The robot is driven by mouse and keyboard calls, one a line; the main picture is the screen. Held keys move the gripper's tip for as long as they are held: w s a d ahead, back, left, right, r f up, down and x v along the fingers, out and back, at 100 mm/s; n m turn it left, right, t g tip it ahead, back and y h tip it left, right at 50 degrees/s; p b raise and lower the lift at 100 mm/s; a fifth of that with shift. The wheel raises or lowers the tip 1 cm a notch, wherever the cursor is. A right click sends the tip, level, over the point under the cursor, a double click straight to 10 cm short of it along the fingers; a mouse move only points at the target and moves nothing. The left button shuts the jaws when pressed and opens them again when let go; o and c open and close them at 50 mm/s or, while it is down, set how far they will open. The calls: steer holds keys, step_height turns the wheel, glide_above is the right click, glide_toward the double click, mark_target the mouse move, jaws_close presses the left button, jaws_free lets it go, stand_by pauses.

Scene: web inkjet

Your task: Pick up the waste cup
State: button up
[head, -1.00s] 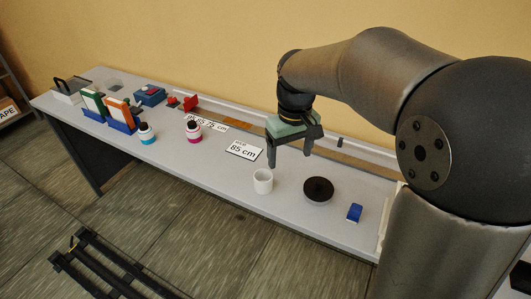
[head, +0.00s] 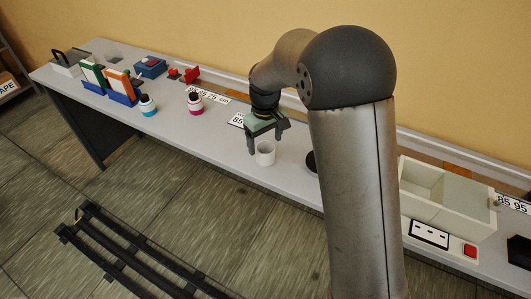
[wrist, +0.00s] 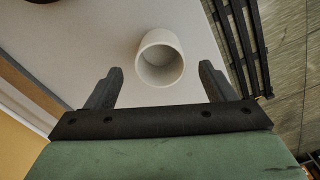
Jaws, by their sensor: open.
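The waste cup looks to be the small white cup (head: 265,154), standing upright on the grey bench (head: 215,133). In the wrist view the cup (wrist: 160,58) shows its open rim and hollow inside, and it looks empty. My gripper (head: 267,144) is just above and beside the cup in the head view. In the wrist view my gripper (wrist: 160,80) has its two dark fingers spread apart, with the cup ahead of the gap between the fingertips. I cannot tell whether a finger touches the cup.
A black disc (head: 311,162) is partly hidden behind my arm, right of the cup. A magenta-labelled bottle (head: 195,103) and a blue-labelled bottle (head: 148,105) stand left. A white bin (head: 440,203) is at right. The bench front around the cup is clear.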

mark_target(266, 147)
steer(key=shift+s+d+f+p, duration=0.1)
steer(key=shift+f+p, duration=0.1)
steer(key=shift+f, duration=1.15)
steer(key=shift+s+f+p, duration=0.1)
steer(key=shift+f+p, duration=0.05)
steer(key=shift+f, duration=1.2)
steer(key=c, duration=1.1)
